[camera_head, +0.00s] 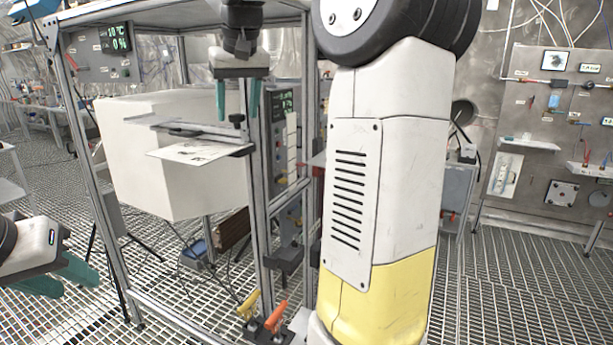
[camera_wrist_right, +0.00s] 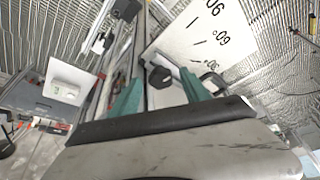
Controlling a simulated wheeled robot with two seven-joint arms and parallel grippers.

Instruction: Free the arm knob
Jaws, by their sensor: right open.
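The black arm knob (camera_head: 237,119) stands at the right end of a flat metal arm (camera_head: 195,129), above a white plate with a printed scale (camera_head: 190,153). My right gripper (camera_head: 237,112) points down over the knob, with its teal fingers apart, one on each side. In the right wrist view the knob (camera_wrist_right: 160,77) shows between the two finger ends; contact cannot be told. The scale plate (camera_wrist_right: 208,35) lies beyond it. My left gripper (camera_head: 79,285) is at the lower left, open and empty, far from the knob.
A metal frame post (camera_head: 258,200) stands close beside the knob. A large white box (camera_head: 170,185) is behind the plate. Yellow (camera_head: 248,305) and orange (camera_head: 277,318) handles sit low at the frame. My own arm hides much of the middle. Grated floor is open at right.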

